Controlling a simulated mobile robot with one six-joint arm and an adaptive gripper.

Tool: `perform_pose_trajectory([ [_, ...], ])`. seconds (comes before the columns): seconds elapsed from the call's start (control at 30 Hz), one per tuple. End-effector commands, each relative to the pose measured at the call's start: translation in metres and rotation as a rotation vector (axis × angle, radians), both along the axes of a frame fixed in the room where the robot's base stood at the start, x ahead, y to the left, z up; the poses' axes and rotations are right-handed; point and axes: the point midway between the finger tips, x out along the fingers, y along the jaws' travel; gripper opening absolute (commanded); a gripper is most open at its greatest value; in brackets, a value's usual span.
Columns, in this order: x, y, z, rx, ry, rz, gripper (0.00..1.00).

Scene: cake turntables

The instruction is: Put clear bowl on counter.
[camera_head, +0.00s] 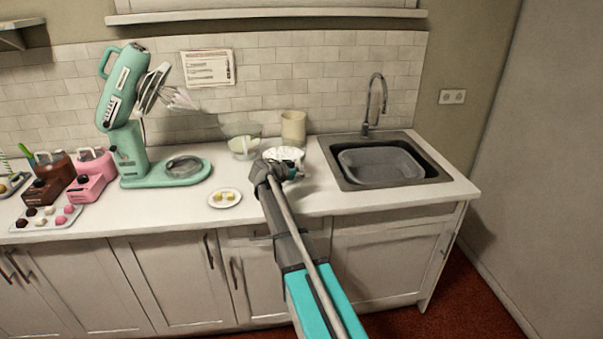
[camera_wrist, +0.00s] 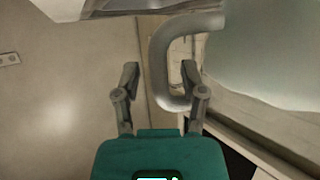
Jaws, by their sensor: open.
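A see-through bowl (camera_head: 240,130) seems to stand on the counter (camera_head: 328,203) near the back wall, left of a beige canister. A pale container (camera_head: 244,149) shows in front of or through it; I cannot tell which. My gripper (camera_head: 291,167) is over the counter, right of the bowl and in front of a white round dish (camera_head: 284,153), which it partly hides. In the wrist view my gripper (camera_wrist: 160,80) is open. A grey curved handle (camera_wrist: 160,62) shows between and beyond the fingers, beside a large pale rounded shape (camera_wrist: 265,50) that I cannot identify.
The beige canister (camera_head: 293,129) stands behind my gripper. The sink (camera_head: 332,165) with a translucent tub (camera_head: 381,166) and faucet is on the right. A mint stand mixer (camera_head: 128,130) and a small plate (camera_head: 225,205) are on the left. The counter's front strip near the sink is clear.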

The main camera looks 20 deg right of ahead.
Motion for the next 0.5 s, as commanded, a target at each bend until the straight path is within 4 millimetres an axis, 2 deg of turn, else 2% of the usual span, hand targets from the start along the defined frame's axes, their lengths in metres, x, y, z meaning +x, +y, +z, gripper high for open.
perform_pose_trajectory([
  [0.33, 0.0, 0.0, 0.004, 0.0, 0.0, 0.0, 0.54],
  [0.5, -0.005, 0.014, 0.01, 0.0, 0.001, 0.001, 0.54],
])
